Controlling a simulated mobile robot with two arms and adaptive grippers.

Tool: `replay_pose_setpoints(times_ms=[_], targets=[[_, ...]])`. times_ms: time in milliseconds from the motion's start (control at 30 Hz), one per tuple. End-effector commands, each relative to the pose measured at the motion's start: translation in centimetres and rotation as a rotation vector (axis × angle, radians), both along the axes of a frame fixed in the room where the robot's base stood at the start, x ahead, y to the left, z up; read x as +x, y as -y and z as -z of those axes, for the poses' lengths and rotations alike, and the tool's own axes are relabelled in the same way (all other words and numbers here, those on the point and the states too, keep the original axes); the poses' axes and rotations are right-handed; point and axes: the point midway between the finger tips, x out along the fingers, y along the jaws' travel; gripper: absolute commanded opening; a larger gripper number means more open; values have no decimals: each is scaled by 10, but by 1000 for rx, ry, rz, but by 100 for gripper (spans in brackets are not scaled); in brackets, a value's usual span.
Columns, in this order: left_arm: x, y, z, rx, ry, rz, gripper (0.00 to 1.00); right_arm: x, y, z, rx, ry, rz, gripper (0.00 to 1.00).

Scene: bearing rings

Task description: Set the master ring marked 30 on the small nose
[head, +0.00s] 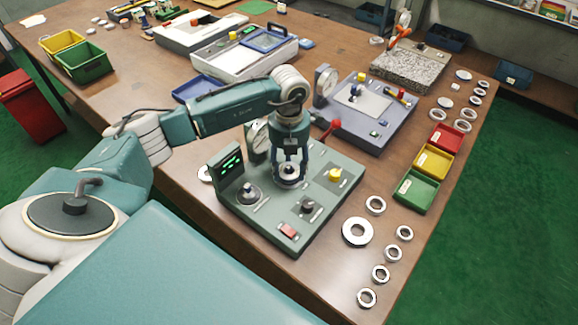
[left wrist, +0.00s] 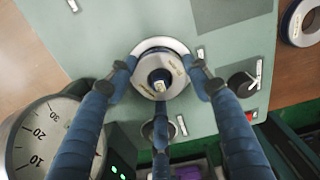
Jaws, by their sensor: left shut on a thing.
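My left gripper (head: 290,157) points down over the grey-green gauge station (head: 322,216). Its fingers (left wrist: 160,84) are shut on a steel ring (head: 289,180), which shows in the left wrist view as a bright ring (left wrist: 147,88) with small yellowish marking too blurred to read. A dark nose with a pale tip (left wrist: 160,81) shows within the ring's hole, and a wider pale disc (left wrist: 158,43) lies behind it. I cannot tell whether the ring sits fully down. A second dark nose (head: 248,193) stands left on the station. My right gripper is out of view.
A dial gauge (head: 257,140) and a green display (head: 231,166) stand close to my left gripper. A dark knob (head: 307,206) and yellow button (head: 335,174) are on the station. Large (head: 357,232) and several smaller rings lie right of it. Red, yellow and green bins (head: 416,190) stand beyond.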

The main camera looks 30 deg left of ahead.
Motion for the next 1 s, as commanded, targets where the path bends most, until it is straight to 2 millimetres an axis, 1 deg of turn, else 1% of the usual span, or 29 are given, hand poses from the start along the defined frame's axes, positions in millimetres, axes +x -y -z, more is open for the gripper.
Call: replay_pose_setpoints(times_ms=[33,100,133,400,533,667,900,1000], targets=[[1,0,0,-1,2,0,54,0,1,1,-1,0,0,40],[1,0,0,-1,2,0,68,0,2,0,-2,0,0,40],[1,0,0,-1,2,0,72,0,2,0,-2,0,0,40],[0,0,0,0,-1,0,72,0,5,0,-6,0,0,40],[1,0,-8,0,2,0,72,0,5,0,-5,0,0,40],[1,0,-30,1,5,1,72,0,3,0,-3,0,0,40],[1,0,-82,1,5,0,72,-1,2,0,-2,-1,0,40],[1,0,-99,0,5,0,72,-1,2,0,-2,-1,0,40]])
